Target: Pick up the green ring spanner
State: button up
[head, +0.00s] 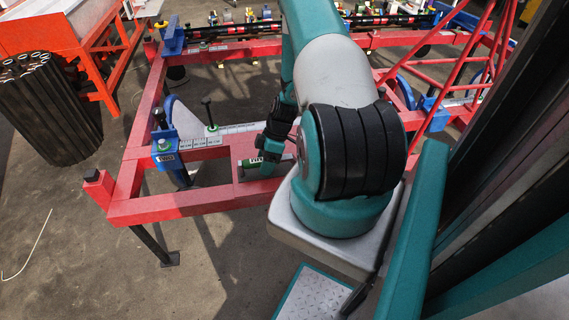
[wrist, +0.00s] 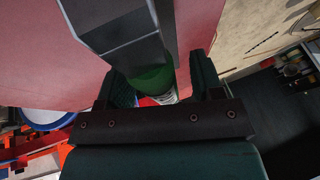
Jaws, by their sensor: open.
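In the head view, a small green piece (head: 250,162) shows on the red frame beside my gripper (head: 261,163); it may be the green ring spanner, but its shape is too small to tell. In the wrist view, my gripper (wrist: 160,82) is open, one finger on each side of a rounded green part (wrist: 150,78). I cannot tell whether either finger touches the green part. No ring end is clearly visible.
The red frame (head: 190,205) surrounds the gripper, with blue clamps (head: 166,151) and an upright bolt (head: 208,113) to the left. A bundle of dark tubes (head: 45,105) stands at far left. Bare floor (head: 80,235) lies in front.

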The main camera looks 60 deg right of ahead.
grip_shut()
jog(key=shift+r, duration=0.1)
